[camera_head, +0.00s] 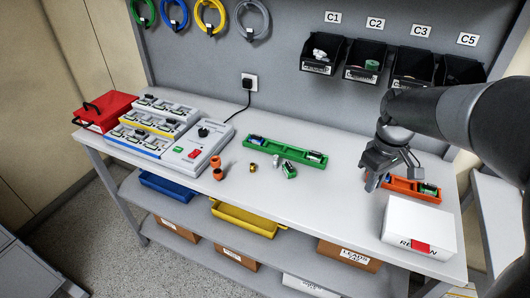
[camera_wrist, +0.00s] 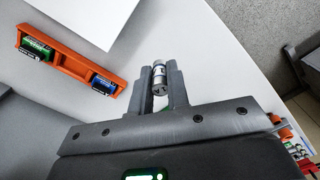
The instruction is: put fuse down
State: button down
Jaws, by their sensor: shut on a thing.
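The fuse (camera_wrist: 160,77), a small silvery cylinder with a pale band, is between the two fingers of my gripper (camera_wrist: 163,84) in the wrist view. My gripper is shut on it. In the head view my gripper (camera_head: 373,181) points down at the right part of the bench, just left of the orange tray (camera_head: 408,194). The fuse is not clear there. I cannot tell whether it touches the bench top. The orange tray also shows in the wrist view (camera_wrist: 73,65), apart from the fuse, with a green part (camera_wrist: 36,49) and a blue part (camera_wrist: 103,84) in it.
A white box with a red label (camera_head: 418,227) stands at the bench's front right. A green tray (camera_head: 262,148) lies mid-bench, with small loose parts (camera_head: 276,161) before it. Black bins (camera_head: 366,62) hang behind. The bench (camera_head: 325,205) is bare left of the white box.

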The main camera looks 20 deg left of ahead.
jog(key=s+a+n, duration=0.1)
jog(key=s+a, duration=0.1)
jog(key=a, duration=0.1)
send_over(310, 204)
notch_tip(310, 204, down, 7)
jog(key=shift+f, duration=2.05)
jog(key=shift+f, duration=0.15)
jog(key=c, duration=1.4)
grip_release()
